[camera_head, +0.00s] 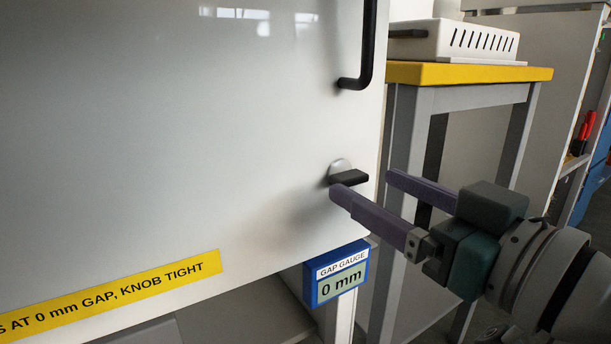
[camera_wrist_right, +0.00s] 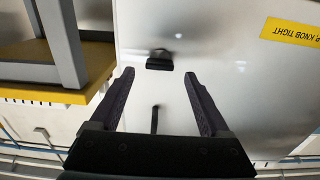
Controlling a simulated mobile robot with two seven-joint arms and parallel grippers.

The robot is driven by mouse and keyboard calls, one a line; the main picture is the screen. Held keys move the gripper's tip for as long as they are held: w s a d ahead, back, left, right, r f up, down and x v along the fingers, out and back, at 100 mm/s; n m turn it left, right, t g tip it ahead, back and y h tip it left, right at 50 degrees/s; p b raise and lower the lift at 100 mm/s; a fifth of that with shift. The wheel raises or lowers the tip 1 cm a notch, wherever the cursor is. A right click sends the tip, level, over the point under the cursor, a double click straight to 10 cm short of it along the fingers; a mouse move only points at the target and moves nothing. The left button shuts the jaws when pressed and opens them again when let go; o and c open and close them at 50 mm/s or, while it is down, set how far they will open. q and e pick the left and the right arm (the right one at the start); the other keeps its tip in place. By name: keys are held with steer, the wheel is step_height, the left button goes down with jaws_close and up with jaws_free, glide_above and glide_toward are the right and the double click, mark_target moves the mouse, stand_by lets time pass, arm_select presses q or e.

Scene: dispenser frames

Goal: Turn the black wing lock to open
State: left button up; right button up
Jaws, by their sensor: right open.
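The black wing lock (camera_head: 350,177) sits on a round silver base low on the right side of the white door (camera_head: 190,130). Its wing lies about level. My right gripper (camera_head: 365,184) is open, with its purple fingers pointing at the door and the near fingertip overlapping just below the wing in the head view. In the right wrist view the wing lock (camera_wrist_right: 159,66) shows between and slightly beyond the two fingertips (camera_wrist_right: 159,75). Nothing is held. I cannot tell whether a finger touches the wing. My left gripper is not in view.
A black bar handle (camera_head: 366,50) is above the lock. A blue gap gauge (camera_head: 336,273) below the door's corner reads 0 mm. A yellow label (camera_head: 110,298) runs along the door's bottom. A yellow-topped table (camera_head: 470,73) with a white vented box (camera_head: 454,41) stands to the right.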

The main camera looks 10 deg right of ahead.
mark_target(357, 178)
steer(key=shift+x, duration=1.7)
steer(key=shift+d, duration=0.1)
jaws_close()
